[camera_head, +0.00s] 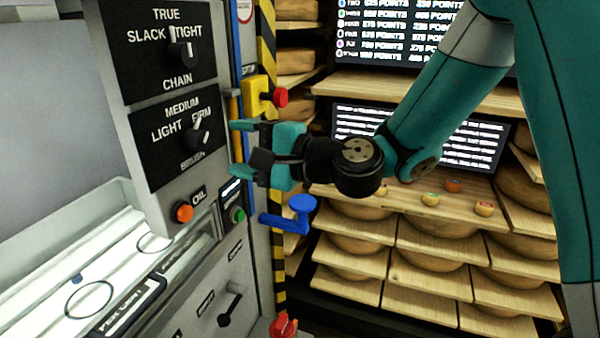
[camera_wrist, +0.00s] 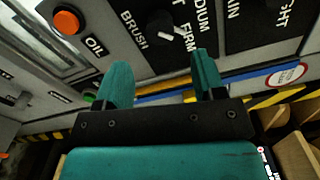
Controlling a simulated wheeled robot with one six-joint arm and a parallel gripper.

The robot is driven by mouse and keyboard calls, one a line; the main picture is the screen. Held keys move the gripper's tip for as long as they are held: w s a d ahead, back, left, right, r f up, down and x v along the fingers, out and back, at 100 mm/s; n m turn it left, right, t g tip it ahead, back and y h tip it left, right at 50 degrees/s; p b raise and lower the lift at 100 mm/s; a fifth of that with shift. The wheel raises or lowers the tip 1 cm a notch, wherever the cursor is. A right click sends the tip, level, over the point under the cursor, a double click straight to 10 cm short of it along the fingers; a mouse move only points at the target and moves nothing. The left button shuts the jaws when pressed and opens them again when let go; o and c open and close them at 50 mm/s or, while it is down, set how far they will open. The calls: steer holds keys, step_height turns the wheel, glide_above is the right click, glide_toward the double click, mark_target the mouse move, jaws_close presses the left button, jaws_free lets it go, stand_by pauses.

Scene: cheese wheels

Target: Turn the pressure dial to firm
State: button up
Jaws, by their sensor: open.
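The pressure dial (camera_head: 200,132) is a dark round knob with a pale mark on a black panel, labelled LIGHT, MEDIUM and FIRM above and BRUSH below. It also shows in the wrist view (camera_wrist: 160,25), at the top middle between the words BRUSH and FIRM. I cannot tell for sure which word its mark points at. My gripper (camera_head: 240,149) is open and empty, to the right of the dial in the head view. In the wrist view its two teal fingertips (camera_wrist: 160,65) stand apart below the dial, and nothing is between them.
The CHAIN dial (camera_head: 184,54) sits above on the same machine. An orange OIL button (camera_head: 183,212), a green button (camera_head: 237,215), a red button on a yellow box (camera_head: 280,97) and a blue crank (camera_head: 301,203) are near my gripper. Shelves of cheese wheels stand behind at right.

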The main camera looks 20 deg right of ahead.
steer(key=b+v, duration=0.6)
steer(key=v, duration=0.4)
steer(key=s+a+f+n+g+h, duration=0.3)
steer(key=s+a+f+n+g, duration=0.2)
steer(key=s+f+n+g, duration=0.35)
steer(key=s+d+f+n+g+h, duration=0.2)
steer(key=s+d+f+n+h, duration=0.1)
steer(key=s+d+n+h, duration=0.3)
steer(key=s+n+h, duration=0.1)
steer(key=s+n, duration=0.1)
steer(key=s, duration=0.1)
steer(key=shift+n+p, duration=0.35)
